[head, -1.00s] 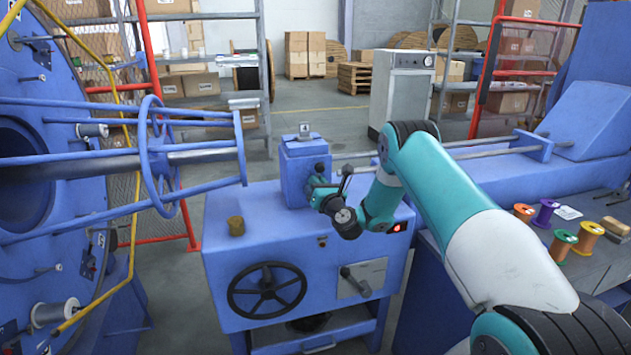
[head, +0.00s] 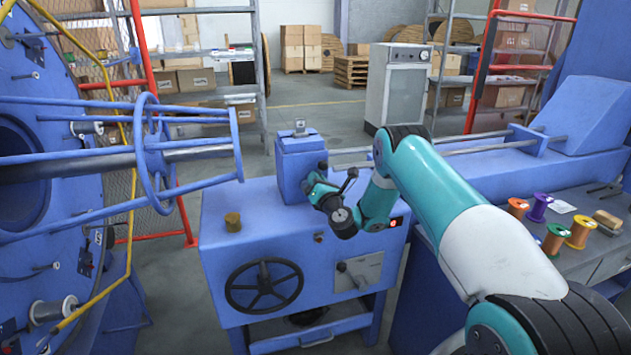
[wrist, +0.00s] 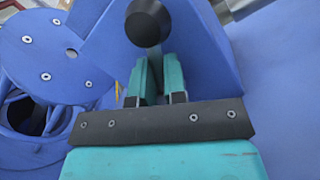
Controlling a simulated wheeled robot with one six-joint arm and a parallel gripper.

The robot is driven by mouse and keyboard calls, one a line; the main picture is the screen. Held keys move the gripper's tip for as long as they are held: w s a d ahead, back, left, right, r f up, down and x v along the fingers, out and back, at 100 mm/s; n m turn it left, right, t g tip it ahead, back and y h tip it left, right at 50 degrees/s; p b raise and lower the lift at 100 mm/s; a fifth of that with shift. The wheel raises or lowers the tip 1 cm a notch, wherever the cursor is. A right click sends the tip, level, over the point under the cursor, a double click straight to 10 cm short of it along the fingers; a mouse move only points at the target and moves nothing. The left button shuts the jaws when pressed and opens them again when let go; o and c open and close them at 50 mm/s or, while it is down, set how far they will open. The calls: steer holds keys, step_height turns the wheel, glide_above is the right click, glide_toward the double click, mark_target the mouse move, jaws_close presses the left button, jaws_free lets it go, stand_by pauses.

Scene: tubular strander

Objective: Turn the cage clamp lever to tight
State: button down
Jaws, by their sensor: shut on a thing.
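The cage clamp lever's dark round knob (wrist: 148,22) shows in the wrist view just past my teal fingers. My gripper (wrist: 158,78) is shut on the lever, one finger on each side below the knob; the fingers hide most of its shaft. In the head view my gripper (head: 313,182) is at the right front of the blue clamp block (head: 300,165), with a small dark knob (head: 323,165) just above the fingers. I cannot read any tight mark.
The blue cabinet (head: 225,260) below carries a black handwheel (head: 264,286) and a small brass-coloured cylinder (head: 232,222). The blue rod cage (head: 150,155) is to the left. Coloured spools (head: 555,240) stand on the right bench.

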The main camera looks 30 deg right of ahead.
steer(key=c, duration=1.2)
jaws_free()
steer(key=shift+o, duration=0.2)
steer(key=shift+s+f+b, duration=0.35)
steer(key=shift+f+b, duration=0.05)
steer(key=shift+b, duration=0.65)
steer(key=b, duration=0.1)
steer(key=s+b, duration=0.1)
steer(key=b, duration=0.1)
steer(key=shift+s+a+f, duration=0.1)
steer(key=shift+a+f, duration=0.05)
steer(key=shift+f, duration=0.15)
steer(key=b+v, duration=0.3)
steer(key=b, duration=0.7)
steer(key=shift+s, duration=0.35)
steer(key=b+v, duration=1.1)
steer(key=b, duration=0.4)
steer(key=shift+s+r, duration=0.3)
steer(key=shift+s, duration=0.05)
